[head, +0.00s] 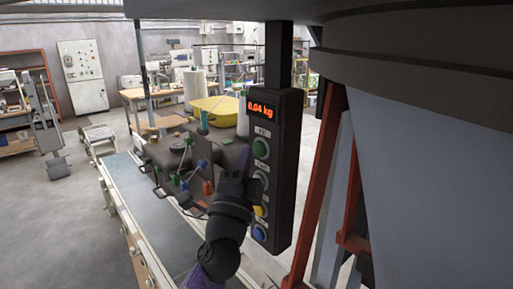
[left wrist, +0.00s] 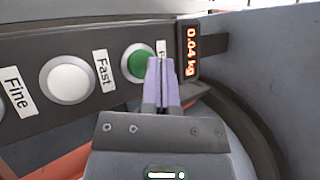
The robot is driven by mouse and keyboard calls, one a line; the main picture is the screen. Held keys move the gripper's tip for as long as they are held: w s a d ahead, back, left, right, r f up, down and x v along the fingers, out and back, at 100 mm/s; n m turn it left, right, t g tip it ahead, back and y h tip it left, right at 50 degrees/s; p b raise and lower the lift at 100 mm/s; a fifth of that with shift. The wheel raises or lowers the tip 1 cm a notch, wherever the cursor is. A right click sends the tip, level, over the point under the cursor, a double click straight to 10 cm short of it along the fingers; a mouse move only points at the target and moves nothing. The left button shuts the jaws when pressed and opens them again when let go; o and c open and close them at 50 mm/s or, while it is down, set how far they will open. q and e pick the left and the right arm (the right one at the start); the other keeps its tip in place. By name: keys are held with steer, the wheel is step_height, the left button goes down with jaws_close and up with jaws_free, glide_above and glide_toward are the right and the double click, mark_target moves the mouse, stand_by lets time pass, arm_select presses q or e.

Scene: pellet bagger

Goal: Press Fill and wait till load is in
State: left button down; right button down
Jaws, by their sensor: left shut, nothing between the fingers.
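The dark control box (head: 285,165) hangs upright, with a lit red display (head: 262,109) reading 0.04 kg. A green button (head: 261,148) sits below a small label near the top; the label is hard to read. My left gripper (head: 244,160) is shut and empty, just left of the box. In the left wrist view its fingertips (left wrist: 163,66) overlap the right edge of the green button (left wrist: 138,63) and hide most of its label. I cannot tell whether they touch it. A white button (left wrist: 68,78) lies beside it, with labels Fast and Fine. My right gripper is not in view.
Yellow (head: 260,211) and blue (head: 259,233) buttons sit lower on the box. A large grey hopper (head: 425,150) and red frame posts (head: 318,185) stand close on the right. A conveyor (head: 143,205) runs below on the left. Open floor lies farther left.

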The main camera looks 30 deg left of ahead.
arm_select(q)
steer(key=s+a, duration=0.2)
steer(key=s, duration=0.4)
steer(key=shift+a+p, duration=0.2)
steer(key=shift+p, duration=0.25)
